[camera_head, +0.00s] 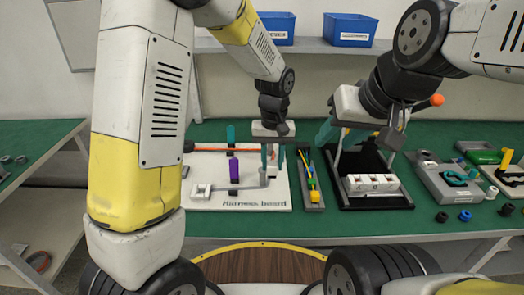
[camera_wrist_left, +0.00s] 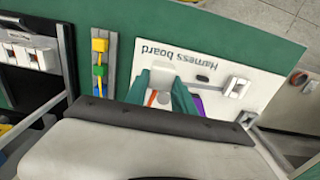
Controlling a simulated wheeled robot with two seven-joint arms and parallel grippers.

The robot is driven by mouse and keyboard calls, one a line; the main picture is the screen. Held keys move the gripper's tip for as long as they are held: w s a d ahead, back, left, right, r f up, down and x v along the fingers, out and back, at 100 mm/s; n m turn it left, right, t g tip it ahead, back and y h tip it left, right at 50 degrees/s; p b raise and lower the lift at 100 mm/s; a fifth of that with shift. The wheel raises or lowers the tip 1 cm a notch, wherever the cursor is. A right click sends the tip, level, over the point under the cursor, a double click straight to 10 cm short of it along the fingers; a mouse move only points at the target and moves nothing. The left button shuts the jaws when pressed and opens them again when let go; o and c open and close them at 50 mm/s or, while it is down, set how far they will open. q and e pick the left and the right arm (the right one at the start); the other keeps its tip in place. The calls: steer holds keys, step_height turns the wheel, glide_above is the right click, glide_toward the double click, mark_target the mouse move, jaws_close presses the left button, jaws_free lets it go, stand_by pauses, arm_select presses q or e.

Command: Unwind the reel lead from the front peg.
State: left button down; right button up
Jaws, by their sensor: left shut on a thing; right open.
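The white harness board (camera_head: 225,203) lies on the green table, with a purple peg (camera_head: 234,170) in front and a teal peg (camera_head: 230,133) behind. An orange lead (camera_head: 210,149) runs across its back. A grey lead (camera_head: 240,188) runs from a pale block (camera_head: 201,191) toward my left gripper. My left gripper (camera_head: 272,160) is low over the board's right side, shut on a lead end; its fingers partly hide which lead. The left wrist view shows the purple peg (camera_wrist_left: 197,103) beside the fingers.
A grey tray (camera_head: 314,198) with coloured pieces lies right of the board. The black stand (camera_head: 375,202) holds a white block (camera_head: 372,184). Grey fixtures (camera_head: 440,185) and small caps (camera_head: 465,215) stand further right. Two blue bins (camera_head: 348,30) sit on the back shelf.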

arm_select(q)
steer(key=shift+d, duration=0.15)
steer(key=w+d, duration=0.4)
steer(key=w, duration=0.1)
steer(key=shift+d, duration=0.2)
stand_by(0.4)
steer(key=w, duration=0.9)
steer(key=shift+d, duration=0.25)
